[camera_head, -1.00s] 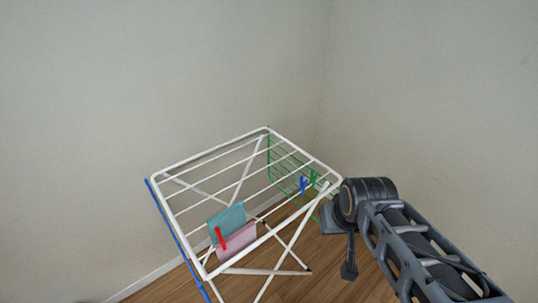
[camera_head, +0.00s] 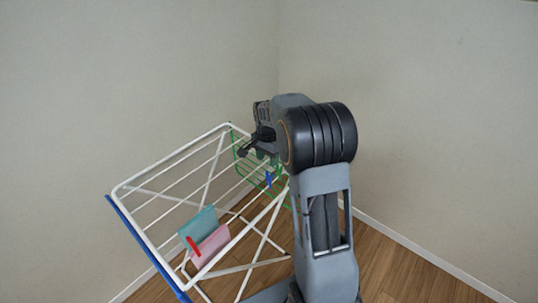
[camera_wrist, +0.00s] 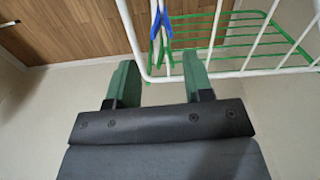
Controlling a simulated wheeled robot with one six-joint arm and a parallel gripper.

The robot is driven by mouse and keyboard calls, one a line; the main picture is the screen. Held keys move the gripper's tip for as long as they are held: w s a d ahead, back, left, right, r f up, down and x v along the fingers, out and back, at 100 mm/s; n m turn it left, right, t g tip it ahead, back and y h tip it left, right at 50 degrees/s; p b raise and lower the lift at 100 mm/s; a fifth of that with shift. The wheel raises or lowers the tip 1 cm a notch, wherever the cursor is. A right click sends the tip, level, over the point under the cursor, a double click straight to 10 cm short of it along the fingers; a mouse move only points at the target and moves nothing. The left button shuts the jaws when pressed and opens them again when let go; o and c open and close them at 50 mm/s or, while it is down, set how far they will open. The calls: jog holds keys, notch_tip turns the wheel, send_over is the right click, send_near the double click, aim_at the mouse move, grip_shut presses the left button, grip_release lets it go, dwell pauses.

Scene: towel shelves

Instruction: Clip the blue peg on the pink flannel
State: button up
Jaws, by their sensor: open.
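The blue peg (camera_head: 268,180) hangs at the right end of the drying rack, by its green side basket. It also shows in the wrist view (camera_wrist: 158,20), with a green peg (camera_wrist: 157,50) close by it. My gripper (camera_head: 253,146) is above the rack's right end, a little up and left of the blue peg. In the wrist view my gripper (camera_wrist: 160,82) is open and empty, and the pegs appear beyond the gap between its fingertips. The pink flannel (camera_head: 212,245) hangs over the rack at the near left.
A teal flannel (camera_head: 197,224) hangs beside the pink one, and a red peg (camera_head: 193,246) is by them. The white rack (camera_head: 150,165) has thin bars and crossed legs, with a blue rail (camera_head: 143,245) at left. Walls stand close behind; wooden floor (camera_head: 390,265) is open at right.

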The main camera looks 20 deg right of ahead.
aim_at(269, 181)
jog(key=shift+m, duration=0.3)
jog(key=shift+w+d+f+b, duration=0.15)
jog(key=shift+f+b, duration=0.9)
jog(key=shift+f, duration=0.65)
jog(key=shift+w+d+f+b, duration=0.1)
jog(key=shift+f+b, duration=0.9)
jog(key=shift+f, duration=0.65)
jog(key=shift+w+d+f+b, duration=0.15)
jog(key=shift+f+b, duration=0.9)
jog(key=shift+f, duration=0.65)
jog(key=shift+c, duration=0.3)
jog(key=c, duration=0.8)
jog(key=shift+o, duration=0.2)
jog(key=shift+r, duration=0.2)
jog(key=shift+r+p, duration=2.55)
jog(key=shift+r, duration=0.8)
